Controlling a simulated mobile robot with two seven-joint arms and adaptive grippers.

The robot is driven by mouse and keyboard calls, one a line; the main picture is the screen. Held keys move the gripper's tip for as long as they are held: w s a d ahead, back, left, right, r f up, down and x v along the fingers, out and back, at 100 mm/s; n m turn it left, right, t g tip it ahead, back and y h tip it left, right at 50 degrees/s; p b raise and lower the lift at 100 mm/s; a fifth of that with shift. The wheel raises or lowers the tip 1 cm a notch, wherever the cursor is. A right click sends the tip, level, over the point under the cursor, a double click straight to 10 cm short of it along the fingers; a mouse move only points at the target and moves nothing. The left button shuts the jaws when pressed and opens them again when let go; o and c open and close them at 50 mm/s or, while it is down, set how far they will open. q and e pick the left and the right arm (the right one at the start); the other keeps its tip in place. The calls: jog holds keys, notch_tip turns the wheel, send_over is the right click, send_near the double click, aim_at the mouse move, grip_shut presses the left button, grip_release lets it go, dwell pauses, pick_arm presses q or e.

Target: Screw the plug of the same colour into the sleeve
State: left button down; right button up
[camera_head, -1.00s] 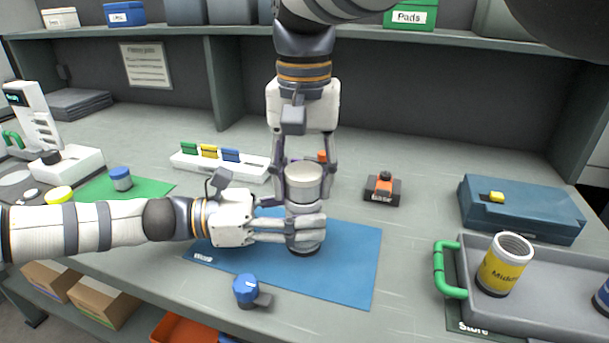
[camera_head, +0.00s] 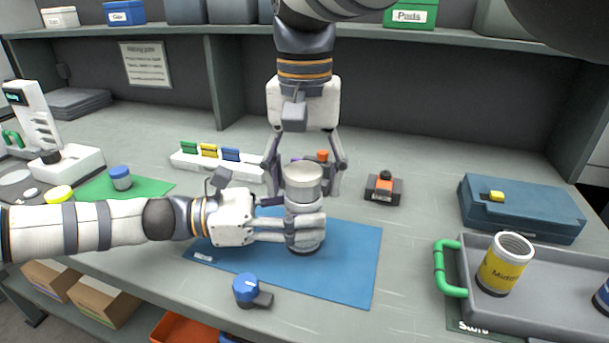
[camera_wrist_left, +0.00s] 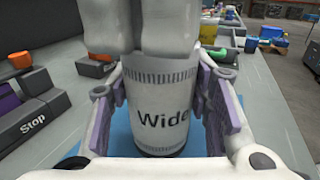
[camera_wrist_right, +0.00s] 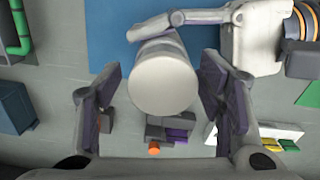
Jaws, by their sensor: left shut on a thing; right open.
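A white sleeve (camera_head: 304,246) stands upright on the blue mat (camera_head: 350,262); its label "Wide" faces the left wrist view (camera_wrist_left: 160,112). My left gripper (camera_head: 306,223) is shut on it, one finger on each side. A white plug (camera_head: 303,175) sits on top of the sleeve, in line with it; how deep it sits I cannot tell. My right gripper (camera_head: 304,190) points down from above and is open, its fingers on both sides of the plug. In the right wrist view the plug's round top (camera_wrist_right: 162,85) shows between the fingers with gaps on either side.
A blue plug (camera_head: 120,178) stands on the green mat (camera_head: 150,188), with a yellow plug (camera_head: 60,196) further left. A yellow sleeve (camera_head: 502,265) stands in the grey tray (camera_head: 560,312) at right.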

jog(key=shift+r, duration=2)
jog(key=shift+c, duration=0.4)
jog(key=n, duration=0.3)
jog(key=shift+s+a+r, duration=0.1)
jog(key=shift+a+r, duration=0.05)
jog(key=shift+a, duration=0.05)
jog(key=n, duration=0.3)
jog(key=shift+a+r, duration=0.1)
jog(key=shift+r, duration=0.15)
jog(key=n, duration=0.4)
jog(key=shift+s+r, duration=0.1)
jog(key=shift+r, duration=0.2)
jog(key=n, duration=0.2)
jog(key=r+n, duration=0.1)
jog(key=n, duration=0.3)
jog(key=shift+r+n, duration=0.25)
jog(key=shift+n, duration=0.05)
jog(key=n, duration=0.2)
jog(key=r+n, duration=0.1)
jog(key=n, duration=0.1)
jog(key=shift+w+d, duration=0.2)
jog(key=shift+w, duration=0.05)
